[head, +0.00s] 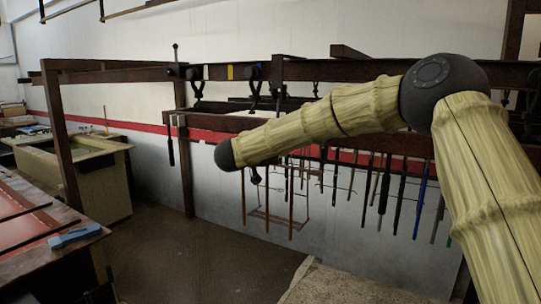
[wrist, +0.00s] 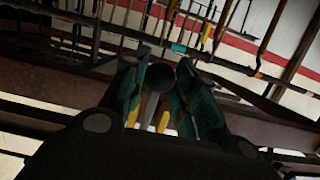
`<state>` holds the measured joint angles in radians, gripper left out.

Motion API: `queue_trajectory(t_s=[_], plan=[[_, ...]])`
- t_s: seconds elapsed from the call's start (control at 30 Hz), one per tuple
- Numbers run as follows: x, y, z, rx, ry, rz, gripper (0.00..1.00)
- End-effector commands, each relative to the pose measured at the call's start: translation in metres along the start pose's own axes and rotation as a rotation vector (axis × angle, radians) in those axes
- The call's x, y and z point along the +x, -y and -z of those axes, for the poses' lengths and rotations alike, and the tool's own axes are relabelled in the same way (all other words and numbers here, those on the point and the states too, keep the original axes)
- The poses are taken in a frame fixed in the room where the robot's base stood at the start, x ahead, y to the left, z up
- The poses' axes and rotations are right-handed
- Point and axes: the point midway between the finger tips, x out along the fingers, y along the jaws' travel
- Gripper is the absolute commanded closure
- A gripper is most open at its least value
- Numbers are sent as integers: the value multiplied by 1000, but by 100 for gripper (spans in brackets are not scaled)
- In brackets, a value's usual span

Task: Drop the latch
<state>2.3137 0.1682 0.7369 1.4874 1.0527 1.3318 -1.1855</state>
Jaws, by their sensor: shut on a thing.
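My gripper (wrist: 166,74) shows in the wrist view, with its two teal-lined fingers closed in around a dark round knob (wrist: 158,80). A grey rod (wrist: 150,108) runs from the knob back between the fingers. I cannot tell for sure that this is the latch's handle. In the head view my arm crosses in front of the rack rail (head: 330,70), and I cannot make out the gripper. A black upright lever (head: 176,66) with a small knob on top stands at the rail's left post.
Several thin rods and tools (head: 385,190) hang below the rail. A workbench (head: 50,238) with a blue tool (head: 74,236) is at the left. A wooden box (head: 80,165) stands behind it. The floor (head: 190,255) between bench and rack is clear.

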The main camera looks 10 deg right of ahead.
Motion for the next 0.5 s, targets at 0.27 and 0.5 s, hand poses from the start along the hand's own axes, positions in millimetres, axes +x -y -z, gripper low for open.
queue_trajectory(t_s=[0.27,0.5], plan=[[17,-1,5,0,1,-2,85],[35,-1,8,0,0,-2,85]])
